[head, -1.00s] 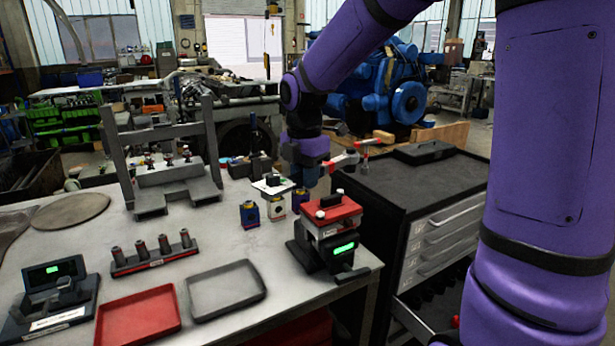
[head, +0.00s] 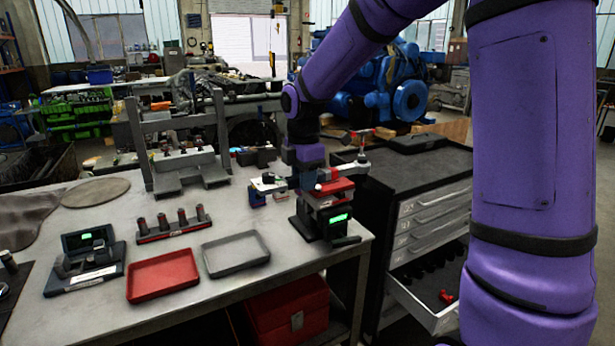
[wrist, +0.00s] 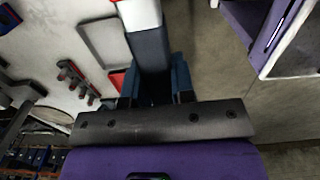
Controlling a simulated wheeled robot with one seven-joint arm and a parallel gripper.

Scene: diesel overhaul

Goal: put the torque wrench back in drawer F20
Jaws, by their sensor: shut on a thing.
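The bar runs away from the fingers to a white and red part at the top edge. In the head view the wrench is hard to separate from the tester and clamps. An open drawer (head: 432,316) low in the grey cabinet has a dark insert and a red item inside. I cannot read its label.
The tester (head: 325,215) stands at the bench's right edge. A red tray (head: 162,275) and a grey tray (head: 237,253) lie left of it, near a socket rack (head: 174,227). The cabinet (head: 425,158) stands right of the bench, its top partly bare. A red toolbox (head: 290,312) is below.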

